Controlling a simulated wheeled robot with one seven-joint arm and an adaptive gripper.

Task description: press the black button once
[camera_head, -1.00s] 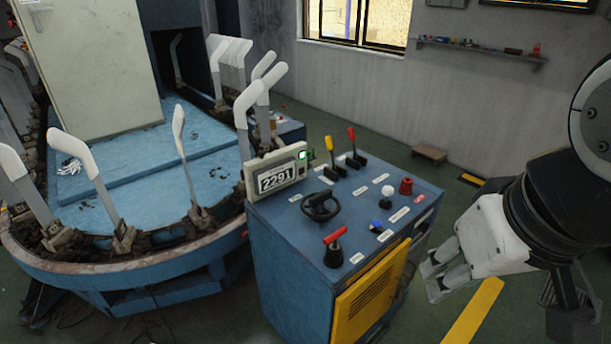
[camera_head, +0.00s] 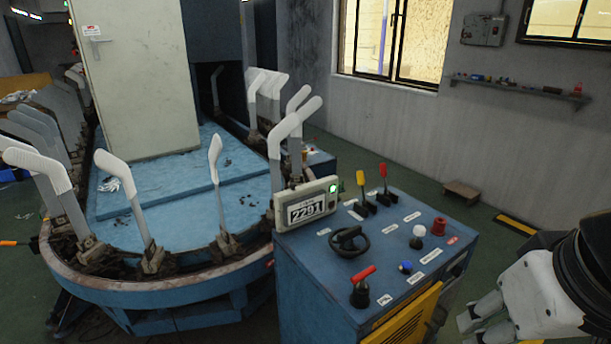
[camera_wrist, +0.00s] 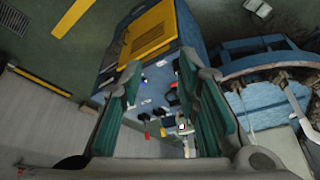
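The blue control console (camera_head: 300,285) carries a sloped panel of controls. I cannot make out a plain black button on it. The panel has a black handwheel (camera_head: 348,240), a blue button (camera_head: 405,267), a white-topped button (camera_head: 418,232), a red button (camera_head: 439,226) and a red-handled lever (camera_head: 361,284). My gripper (camera_head: 470,328) is to the right of the console in the head view, apart from the controls. The wrist view shows its two green-padded fingers (camera_wrist: 160,62) spread and empty, with the console and small controls visible between and beyond them.
A display reading 2291 (camera_head: 306,208) stands on the console's back left edge. Yellow (camera_head: 362,180) and red (camera_head: 382,172) levers stand near the back. A blue machine (camera_head: 160,290) with upright white sock forms is at left. A small box (camera_head: 461,193) sits by the wall.

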